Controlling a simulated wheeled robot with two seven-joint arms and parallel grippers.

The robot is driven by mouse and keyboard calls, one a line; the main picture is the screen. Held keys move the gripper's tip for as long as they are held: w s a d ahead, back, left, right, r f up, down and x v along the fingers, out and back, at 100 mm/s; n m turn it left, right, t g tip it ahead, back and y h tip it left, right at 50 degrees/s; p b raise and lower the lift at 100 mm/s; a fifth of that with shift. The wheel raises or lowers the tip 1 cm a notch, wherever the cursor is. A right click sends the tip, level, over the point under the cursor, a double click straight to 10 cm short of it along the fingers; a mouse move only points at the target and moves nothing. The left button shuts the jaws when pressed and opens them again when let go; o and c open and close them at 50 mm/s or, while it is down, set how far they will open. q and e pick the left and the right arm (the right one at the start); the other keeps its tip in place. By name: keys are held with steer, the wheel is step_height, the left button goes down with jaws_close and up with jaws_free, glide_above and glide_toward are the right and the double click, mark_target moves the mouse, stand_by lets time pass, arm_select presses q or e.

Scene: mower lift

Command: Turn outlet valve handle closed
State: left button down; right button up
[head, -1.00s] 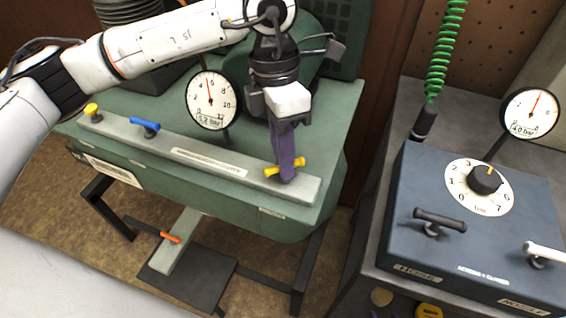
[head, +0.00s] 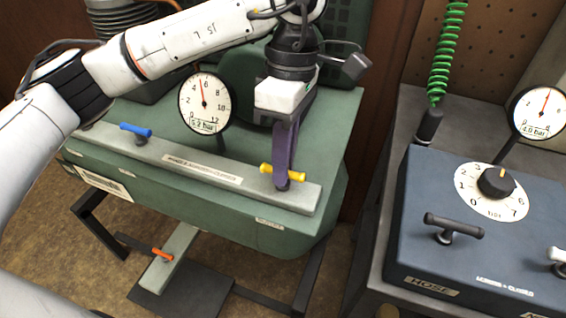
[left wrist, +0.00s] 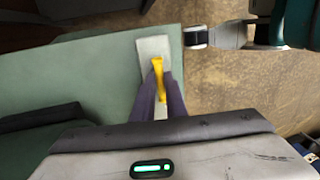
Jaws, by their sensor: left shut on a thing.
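The yellow valve handle (head: 282,172) sits at the right end of the grey bar (head: 228,182) along the green machine's front edge. It lies roughly in line with the bar. My left gripper (head: 284,181) reaches down over it from above, its purple fingers shut on it. In the left wrist view, the yellow handle (left wrist: 158,80) shows between the two purple fingers (left wrist: 160,95). A blue handle (head: 136,130) stands further left on the same bar. I cannot read which handle is marked outlet. My right gripper is not in view.
A gauge (head: 204,100) marked 5.2 bar stands behind the bar. An orange-ended pedal (head: 162,254) is below. At the right, a blue box (head: 420,245) carries a dial (head: 497,183), a black handle (head: 453,226), a white handle and a 4.0 bar gauge (head: 541,110).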

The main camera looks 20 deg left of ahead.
arm_select(q)
steer(key=shift+r, duration=0.1)
stand_by(0.5)
steer(key=c, duration=1.8)
jaws_free()
steer(key=shift+w+r, duration=0.1)
steer(key=shift+r, duration=0.2)
step_height(320, 180, up, 9)
steer(key=w+p, duration=0.1)
steer(key=shift+w+r+p, duration=0.2)
steer(key=shift+w+p, duration=0.1)
steer(key=shift+w, duration=0.1)
